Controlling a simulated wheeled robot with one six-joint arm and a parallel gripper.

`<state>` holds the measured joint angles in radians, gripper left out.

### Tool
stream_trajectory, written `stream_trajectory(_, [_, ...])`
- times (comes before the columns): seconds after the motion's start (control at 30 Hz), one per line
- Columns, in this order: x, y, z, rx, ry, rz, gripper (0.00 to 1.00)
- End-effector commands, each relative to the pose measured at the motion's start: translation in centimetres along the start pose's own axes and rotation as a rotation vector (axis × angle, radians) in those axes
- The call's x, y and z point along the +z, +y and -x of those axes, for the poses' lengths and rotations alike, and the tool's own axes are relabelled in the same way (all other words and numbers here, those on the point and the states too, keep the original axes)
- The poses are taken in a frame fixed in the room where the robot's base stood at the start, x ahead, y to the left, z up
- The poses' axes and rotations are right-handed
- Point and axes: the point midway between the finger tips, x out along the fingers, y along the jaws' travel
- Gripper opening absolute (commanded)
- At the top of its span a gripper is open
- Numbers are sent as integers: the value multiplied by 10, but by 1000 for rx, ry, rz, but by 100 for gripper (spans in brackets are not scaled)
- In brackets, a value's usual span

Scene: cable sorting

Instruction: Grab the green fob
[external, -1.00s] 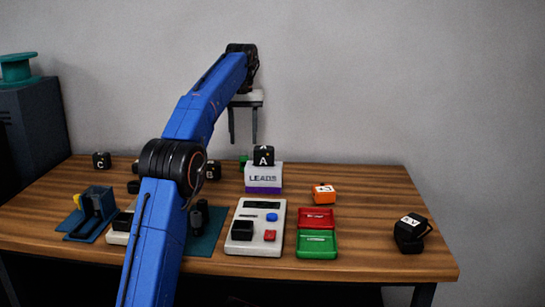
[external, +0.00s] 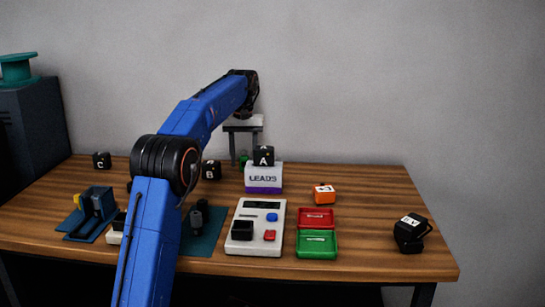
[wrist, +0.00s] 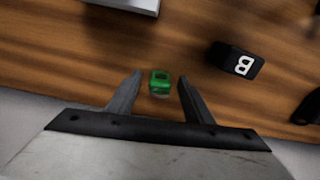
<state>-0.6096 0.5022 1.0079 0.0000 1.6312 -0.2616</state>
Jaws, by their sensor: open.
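The green fob (wrist: 159,83) is a small green block with a dark mark on top, on the wooden table. In the wrist view it shows between the tips of my gripper (wrist: 159,82), with a gap on both sides. My gripper is open and empty. In the external view my gripper (external: 244,163) points down behind the LEADS box, and the green fob (external: 243,160) shows as a small green patch there, partly hidden. I cannot tell the exact height of the fingertips above the table.
A black block marked B (wrist: 236,62) lies to the right in the wrist view. The LEADS box (external: 263,178) carries a black block marked A (external: 263,155). A red tray (external: 316,226), a green tray (external: 316,251) and an orange block (external: 324,194) stand nearer the front.

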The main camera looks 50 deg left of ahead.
Motion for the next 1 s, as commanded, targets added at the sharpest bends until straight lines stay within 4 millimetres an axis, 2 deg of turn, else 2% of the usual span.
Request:
stream_trajectory(0.2, [0,0,0,0,0,0,47])
stream_trajectory(0.27, [0,0,0,0,0,0,35])
stream_trajectory(0.4, [0,0,0,0,0,0,3])
stream_trajectory(0.77, [0,0,4,0,0,0,3])
stream_trajectory(1.0, [-1,0,40,1,3,0,3])
